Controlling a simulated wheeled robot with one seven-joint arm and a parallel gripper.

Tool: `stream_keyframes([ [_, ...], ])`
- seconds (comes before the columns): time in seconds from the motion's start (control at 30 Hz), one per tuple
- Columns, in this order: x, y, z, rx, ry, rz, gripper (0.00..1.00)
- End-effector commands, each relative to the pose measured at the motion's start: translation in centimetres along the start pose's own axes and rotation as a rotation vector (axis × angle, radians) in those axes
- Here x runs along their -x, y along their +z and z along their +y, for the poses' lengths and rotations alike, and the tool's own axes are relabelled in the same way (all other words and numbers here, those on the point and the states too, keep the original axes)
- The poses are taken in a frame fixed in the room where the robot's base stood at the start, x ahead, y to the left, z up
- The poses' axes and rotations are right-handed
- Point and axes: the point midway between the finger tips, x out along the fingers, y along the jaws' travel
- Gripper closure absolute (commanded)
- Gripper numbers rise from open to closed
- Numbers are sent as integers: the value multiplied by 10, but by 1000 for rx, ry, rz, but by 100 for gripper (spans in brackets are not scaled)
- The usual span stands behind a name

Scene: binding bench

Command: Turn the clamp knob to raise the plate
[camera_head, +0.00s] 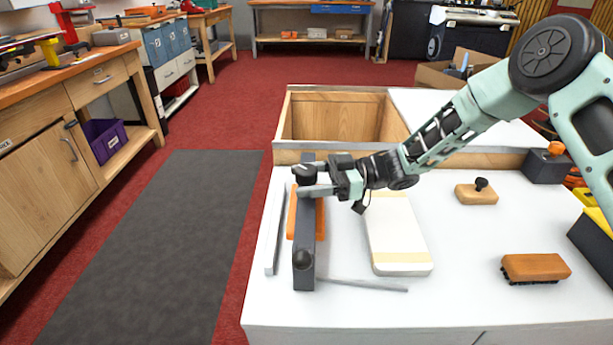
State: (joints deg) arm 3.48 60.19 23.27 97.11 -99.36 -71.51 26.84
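A long dark grey clamp bar (305,225) lies lengthwise near the left side of the white bench top. It has a round black knob at its far end (304,175) and another black knob at its near end (303,260). An orange piece (292,212) shows under the bar. My gripper (308,182) is at the far knob, reaching in from the right, with a light grey finger just on the near side of the knob. The other finger is not clear, and I cannot tell whether they touch the knob.
A cream-and-white block (398,235) lies right of the clamp, with a thin rod (360,285) in front. A wooden block with a black knob (477,192) and a brown brush (535,268) are farther right. An open wooden bin (335,118) stands behind.

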Motion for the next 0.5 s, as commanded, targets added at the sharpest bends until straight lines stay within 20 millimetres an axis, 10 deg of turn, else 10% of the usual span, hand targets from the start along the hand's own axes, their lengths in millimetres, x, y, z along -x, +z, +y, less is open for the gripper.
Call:
stream_keyframes([
  [0.5,22,-5,2,6,3,7,36],
])
